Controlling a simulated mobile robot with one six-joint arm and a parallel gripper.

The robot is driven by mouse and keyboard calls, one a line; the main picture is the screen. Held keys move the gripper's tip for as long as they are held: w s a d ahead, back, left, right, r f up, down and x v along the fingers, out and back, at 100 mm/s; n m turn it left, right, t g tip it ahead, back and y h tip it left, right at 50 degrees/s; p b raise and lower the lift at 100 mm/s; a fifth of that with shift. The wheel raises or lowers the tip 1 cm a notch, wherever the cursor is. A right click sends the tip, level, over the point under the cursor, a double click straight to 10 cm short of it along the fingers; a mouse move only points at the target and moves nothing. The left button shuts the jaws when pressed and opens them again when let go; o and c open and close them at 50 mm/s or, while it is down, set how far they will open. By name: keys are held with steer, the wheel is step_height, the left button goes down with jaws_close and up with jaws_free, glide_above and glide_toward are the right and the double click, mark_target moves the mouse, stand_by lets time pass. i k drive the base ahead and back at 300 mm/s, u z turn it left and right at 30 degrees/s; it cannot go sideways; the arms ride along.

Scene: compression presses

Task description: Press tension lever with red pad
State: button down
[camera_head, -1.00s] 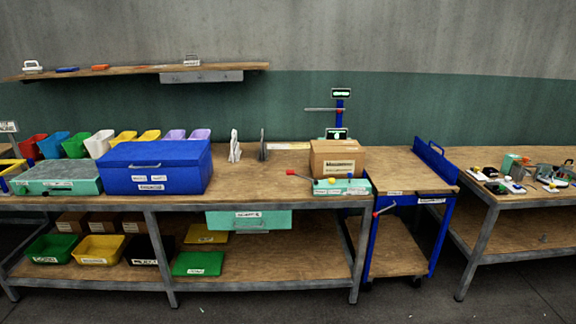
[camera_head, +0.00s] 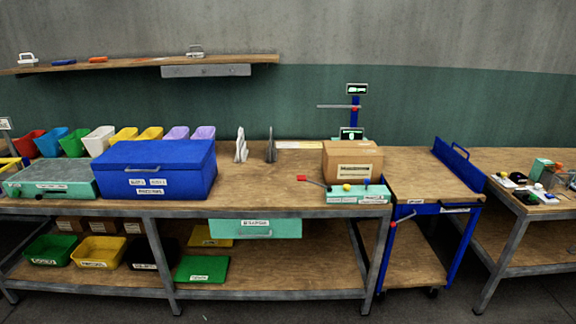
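A lever with a red pad (camera_head: 301,178) sticks out to the left from a small mint-green box (camera_head: 357,195) at the front right edge of the long workbench. The lever's dark rod slopes gently down to the box. The box also carries a yellow knob (camera_head: 346,187) and a blue knob (camera_head: 367,182). A second red-tipped lever (camera_head: 393,224) shows on the left side of the blue cart, lower down. The labels are too small to read. My gripper is not in view.
A cardboard box (camera_head: 352,161) stands right behind the mint-green box. A blue cart (camera_head: 437,209) stands just right of the workbench (camera_head: 280,209). A large blue box (camera_head: 155,170) sits further left. Floor is open in front.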

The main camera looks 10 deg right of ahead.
mark_target(300, 178)
steer(key=u, duration=0.05)
steer(key=i, duration=1.25)
steer(key=z, duration=0.4)
